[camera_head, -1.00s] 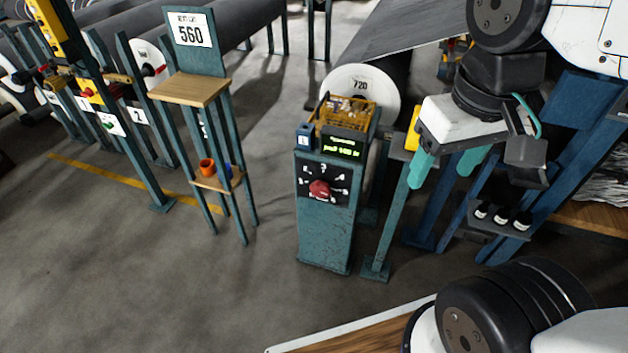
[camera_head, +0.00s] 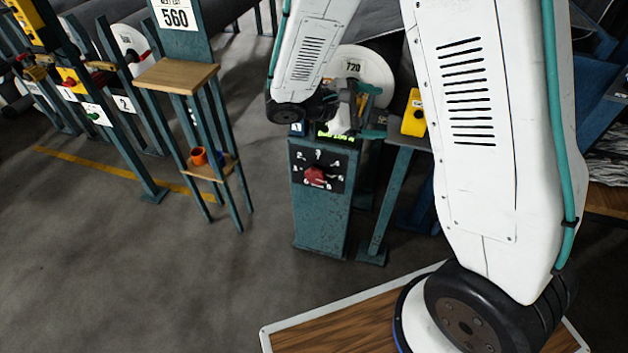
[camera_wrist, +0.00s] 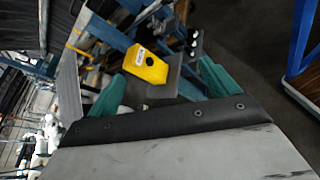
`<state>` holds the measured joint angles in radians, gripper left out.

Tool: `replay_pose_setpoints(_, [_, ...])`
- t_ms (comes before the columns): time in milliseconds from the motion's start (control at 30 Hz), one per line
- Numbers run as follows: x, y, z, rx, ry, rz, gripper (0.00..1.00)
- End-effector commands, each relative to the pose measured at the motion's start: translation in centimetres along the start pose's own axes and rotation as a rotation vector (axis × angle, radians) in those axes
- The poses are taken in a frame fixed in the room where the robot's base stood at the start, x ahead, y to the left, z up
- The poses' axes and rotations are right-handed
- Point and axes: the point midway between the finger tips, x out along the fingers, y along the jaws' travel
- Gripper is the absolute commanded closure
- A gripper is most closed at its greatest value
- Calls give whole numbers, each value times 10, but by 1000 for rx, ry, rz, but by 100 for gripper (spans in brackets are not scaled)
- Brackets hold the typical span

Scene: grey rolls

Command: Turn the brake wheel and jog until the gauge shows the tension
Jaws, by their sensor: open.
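A teal pedestal (camera_head: 320,215) stands in the middle of the head view. Its black dial panel carries a red knob (camera_head: 317,176), and a green display (camera_head: 335,136) above is mostly covered by my arm. A yellow box (camera_head: 414,115) sits on a stand just right of the pedestal; in the wrist view this box (camera_wrist: 146,64) lies between my fingers, farther off. My gripper (camera_head: 372,110) is open and apart from the yellow box, in front of a white roll end (camera_head: 378,66) marked 720.
A wooden-topped stand (camera_head: 177,76) with a 560 sign (camera_head: 175,18) is to the left. An orange cup (camera_head: 198,156) sits on its lower shelf. Posts with coloured buttons stand at far left. The grey floor at front left is clear.

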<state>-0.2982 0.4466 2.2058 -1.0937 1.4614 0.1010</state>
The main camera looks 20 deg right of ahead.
Motion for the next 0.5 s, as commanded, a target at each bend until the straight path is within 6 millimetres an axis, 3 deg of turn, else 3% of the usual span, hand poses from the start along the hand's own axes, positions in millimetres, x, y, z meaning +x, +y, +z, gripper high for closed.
replay_pose_setpoints(33, [-2, 0, -26, -58, -21, 71, 14])
replay_pose_setpoints(267, [-14, -10, -141, -278, -74, 421, 14])
replay_pose_setpoints(500, [-26, -65, -262, -494, -64, 779, 14])
